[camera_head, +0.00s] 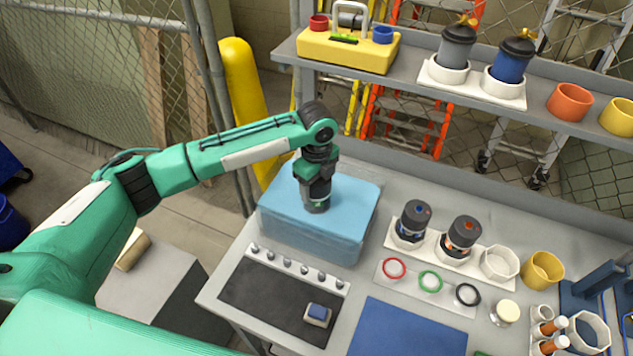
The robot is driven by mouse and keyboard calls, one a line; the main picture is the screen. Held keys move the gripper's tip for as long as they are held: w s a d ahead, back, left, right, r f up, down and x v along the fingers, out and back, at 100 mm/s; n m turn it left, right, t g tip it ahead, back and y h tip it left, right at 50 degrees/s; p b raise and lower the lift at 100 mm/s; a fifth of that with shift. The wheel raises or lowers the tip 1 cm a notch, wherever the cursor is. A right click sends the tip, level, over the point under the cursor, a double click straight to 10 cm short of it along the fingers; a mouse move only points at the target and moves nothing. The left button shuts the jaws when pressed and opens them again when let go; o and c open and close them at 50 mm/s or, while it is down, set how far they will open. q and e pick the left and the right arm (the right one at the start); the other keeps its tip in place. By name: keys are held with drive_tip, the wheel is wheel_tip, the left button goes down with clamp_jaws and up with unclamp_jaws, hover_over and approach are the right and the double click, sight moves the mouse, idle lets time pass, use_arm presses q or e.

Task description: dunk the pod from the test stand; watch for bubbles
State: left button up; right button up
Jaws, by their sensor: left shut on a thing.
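The blue water tank (310,243) stands at the back left of the bench. My left gripper (316,176) points down over it and is shut on a dark grey pod (317,195). The pod's lower end is at or in the water; I cannot tell how deep, and no bubbles can be made out. Two dark pods stand upright in a white rack to the right, one with a blue mark (414,220) and one with an orange band (462,235). An empty white holder (499,263) is beside them. My right gripper is out of view.
Red, green and black rings (430,281) lie before the rack. A dark mat (270,296) with several small fittings and a blue mat (405,330) lie in front. A shelf (420,84) with a yellow toolbox (348,52) and two canisters (511,62) runs behind.

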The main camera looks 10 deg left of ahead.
sight(317, 202)
use_arm(q)
drive_tip(key=shift+f, duration=0.85)
drive_tip(key=shift+f, duration=0.1)
drive_tip(key=shift+f+b, duration=0.3)
drive_tip(key=shift+f, duration=0.5)
drive_tip(key=shift+f, duration=0.1)
drive_tip(key=shift+f, duration=0.8)
drive_tip(key=shift+f, duration=0.1)
drive_tip(key=shift+f+b, duration=0.4)
drive_tip(key=shift+f, duration=0.45)
